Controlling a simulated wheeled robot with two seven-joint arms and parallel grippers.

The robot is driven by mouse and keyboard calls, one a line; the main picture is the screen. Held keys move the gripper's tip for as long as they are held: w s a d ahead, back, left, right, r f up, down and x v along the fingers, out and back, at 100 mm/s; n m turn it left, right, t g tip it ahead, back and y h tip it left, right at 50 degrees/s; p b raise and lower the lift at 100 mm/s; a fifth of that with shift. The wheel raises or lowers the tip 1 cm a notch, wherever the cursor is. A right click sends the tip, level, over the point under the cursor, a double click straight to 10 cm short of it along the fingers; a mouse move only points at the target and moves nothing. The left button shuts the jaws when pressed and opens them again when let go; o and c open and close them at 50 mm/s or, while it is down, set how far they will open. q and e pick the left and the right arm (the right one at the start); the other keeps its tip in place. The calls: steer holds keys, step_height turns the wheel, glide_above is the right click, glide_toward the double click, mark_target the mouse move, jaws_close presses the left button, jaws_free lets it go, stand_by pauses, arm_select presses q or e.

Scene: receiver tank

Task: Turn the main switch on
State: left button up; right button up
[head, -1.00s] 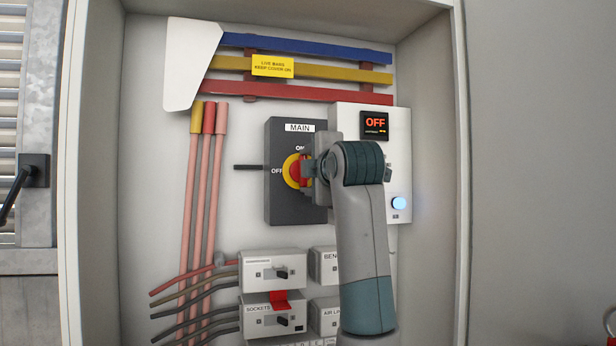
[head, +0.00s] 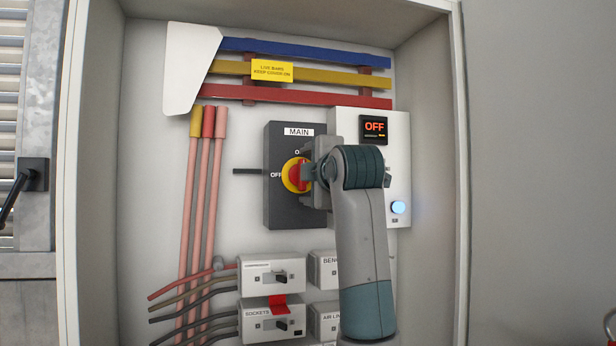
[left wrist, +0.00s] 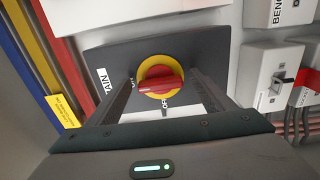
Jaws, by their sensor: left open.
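The main switch is a dark grey box (head: 282,212) with a MAIN label, a yellow ring and a red handle (head: 300,176). The ON mark above the handle is partly covered; OFF is at its left. In the left wrist view the red handle (left wrist: 160,85) lies nearly crosswise, so it appears roughly upright on the box. My left gripper (left wrist: 163,80) is open, with one finger on each side of the handle and visible gaps. In the head view the left gripper (head: 313,172) hides the box's right part. My right gripper is not in view.
A white unit with a display (head: 374,127) reading OFF and a lit blue button (head: 398,207) is right of the switch. Coloured live bars (head: 300,70) run above. Small breaker boxes (head: 272,273) and cables are below. Cabinet walls enclose both sides.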

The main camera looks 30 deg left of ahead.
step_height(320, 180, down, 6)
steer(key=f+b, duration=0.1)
steer(key=b, duration=0.6)
arm_select(q)
steer(key=v, duration=1.7)
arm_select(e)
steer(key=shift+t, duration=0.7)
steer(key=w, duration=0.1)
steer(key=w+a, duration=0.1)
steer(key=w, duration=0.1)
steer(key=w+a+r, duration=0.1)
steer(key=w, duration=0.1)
arm_select(q)
steer(key=shift+s+d, duration=0.15)
